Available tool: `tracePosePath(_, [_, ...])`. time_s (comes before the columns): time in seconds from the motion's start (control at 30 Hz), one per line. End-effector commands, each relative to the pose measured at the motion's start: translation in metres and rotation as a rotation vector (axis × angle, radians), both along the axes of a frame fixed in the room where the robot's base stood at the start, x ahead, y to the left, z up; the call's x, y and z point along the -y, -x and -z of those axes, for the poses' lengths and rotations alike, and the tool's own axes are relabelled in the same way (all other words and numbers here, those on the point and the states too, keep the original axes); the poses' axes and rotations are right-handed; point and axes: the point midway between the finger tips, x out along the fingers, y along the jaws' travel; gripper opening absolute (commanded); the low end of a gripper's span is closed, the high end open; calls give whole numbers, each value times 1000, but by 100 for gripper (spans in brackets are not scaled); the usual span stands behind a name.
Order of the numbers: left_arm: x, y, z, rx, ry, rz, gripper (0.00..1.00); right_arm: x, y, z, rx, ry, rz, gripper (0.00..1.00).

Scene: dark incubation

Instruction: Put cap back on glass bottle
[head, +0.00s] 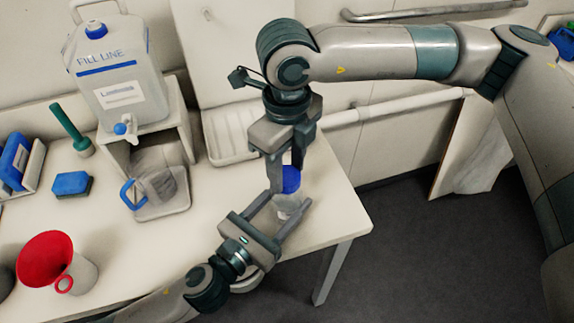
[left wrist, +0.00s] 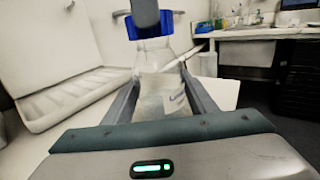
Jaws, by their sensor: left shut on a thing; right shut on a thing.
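The glass bottle (head: 287,206) stands upright near the right end of the table in the head view. It also shows in the left wrist view (left wrist: 160,88), clear with a white label. My left gripper (head: 287,203) comes in from below with its fingers on either side of the bottle body, shut on it. The blue cap (head: 289,180) is at the bottle's mouth; it also shows in the left wrist view (left wrist: 150,25). My right gripper (head: 284,180) points down from above and is shut on the cap. Its fingers partly hide the cap, so I cannot tell how it is seated.
A white container with a blue cap (head: 124,85) stands on a raised stand at the back left. A ribbed white tray (head: 228,135) lies behind the grippers. A red funnel in a jug (head: 46,258), a blue sponge (head: 71,184) and a blue-handled jug (head: 160,185) are to the left.

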Motion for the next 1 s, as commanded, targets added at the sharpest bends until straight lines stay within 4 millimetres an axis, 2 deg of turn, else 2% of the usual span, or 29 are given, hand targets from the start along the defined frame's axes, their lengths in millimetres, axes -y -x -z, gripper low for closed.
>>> tracePosePath(0.13, [0, 0, 0, 0, 0, 0, 0, 0, 0, 0, 0, 0, 79, 20])
tracePosePath(0.27, [0, 0, 0, 0, 0, 0, 0, 0, 0, 0, 0, 0, 240, 20])
tracePosePath(1.0, [0, 0, 0, -1, -1, 0, 0, -1, 0, 0, 0, 0, 1396, 20])
